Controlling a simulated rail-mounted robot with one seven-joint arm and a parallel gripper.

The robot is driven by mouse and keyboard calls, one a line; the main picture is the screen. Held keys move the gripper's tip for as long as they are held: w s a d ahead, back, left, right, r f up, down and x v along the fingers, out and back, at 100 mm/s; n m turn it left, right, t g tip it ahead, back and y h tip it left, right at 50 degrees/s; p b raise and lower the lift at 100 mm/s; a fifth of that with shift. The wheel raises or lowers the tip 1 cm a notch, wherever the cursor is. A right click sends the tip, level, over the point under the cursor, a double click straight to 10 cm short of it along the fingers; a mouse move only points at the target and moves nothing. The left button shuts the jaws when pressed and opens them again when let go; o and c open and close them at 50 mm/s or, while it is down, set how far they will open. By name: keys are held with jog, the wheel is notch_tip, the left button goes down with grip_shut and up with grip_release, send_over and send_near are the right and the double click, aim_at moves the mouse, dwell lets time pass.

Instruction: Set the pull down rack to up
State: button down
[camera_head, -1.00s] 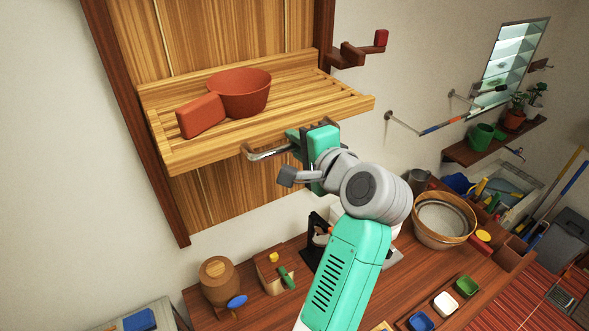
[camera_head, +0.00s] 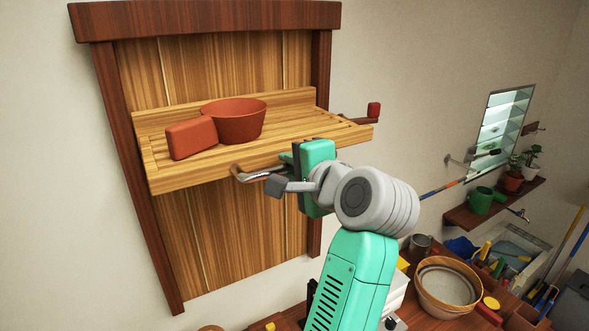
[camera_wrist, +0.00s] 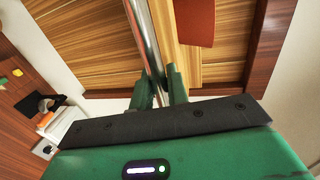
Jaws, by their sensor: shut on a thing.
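The pull-down rack is a slatted wooden shelf (camera_head: 290,128) in a dark-framed wooden wall panel (camera_head: 245,225). It sits partway up the panel, with bare boards above and below. My green gripper (camera_head: 297,160) is at the shelf's front edge. In the wrist view my gripper's two fingers (camera_wrist: 161,85) are shut around the bar. The right part of the handle is hidden behind my gripper in the head view.
A red-brown bowl (camera_head: 236,120) and a red-brown block (camera_head: 191,138) rest on the shelf. Below is a counter with a large bowl (camera_head: 447,285). Wall space left of the panel is clear.

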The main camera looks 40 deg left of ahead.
jog(key=shift+r, duration=0.45)
jog(key=c, duration=1.6)
grip_release()
jog(key=shift+o, duration=1)
jog(key=shift+f, duration=0.1)
jog(key=b+v, duration=0.2)
jog(key=v, duration=0.6)
jog(key=shift+b, duration=0.35)
